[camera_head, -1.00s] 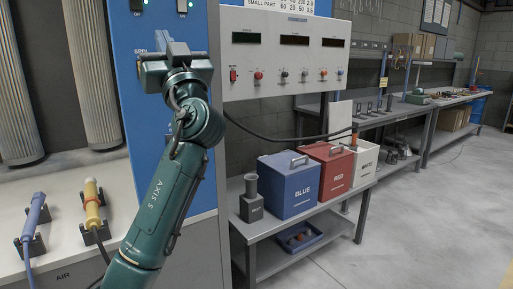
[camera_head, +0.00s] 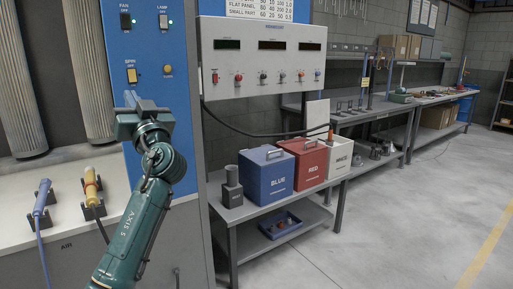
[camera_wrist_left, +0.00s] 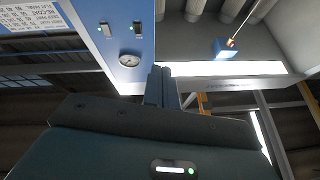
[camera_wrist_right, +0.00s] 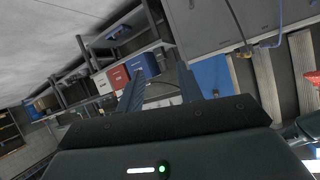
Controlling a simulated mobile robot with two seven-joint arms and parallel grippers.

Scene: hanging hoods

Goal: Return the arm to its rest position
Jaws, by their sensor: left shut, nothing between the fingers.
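My left arm is dark green and rises from the bottom of the head view. Its left gripper (camera_head: 138,104) is held up in front of the blue panel (camera_head: 145,50), below the SPIN switch (camera_head: 131,76). In the left wrist view its fingers (camera_wrist_left: 161,86) are together with nothing between them. I cannot tell how far it is from the panel. My right gripper shows only in the right wrist view (camera_wrist_right: 160,85). Its two fingers are spread apart and empty, with the coloured boxes seen far beyond them.
A yellow-handled tool (camera_head: 91,187) and a blue-handled tool (camera_head: 43,197) stand in holders at the left. A low bench holds blue (camera_head: 266,173), red (camera_head: 308,162) and white (camera_head: 339,158) boxes, with a blue tray (camera_head: 281,225) below. Open floor lies at the right.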

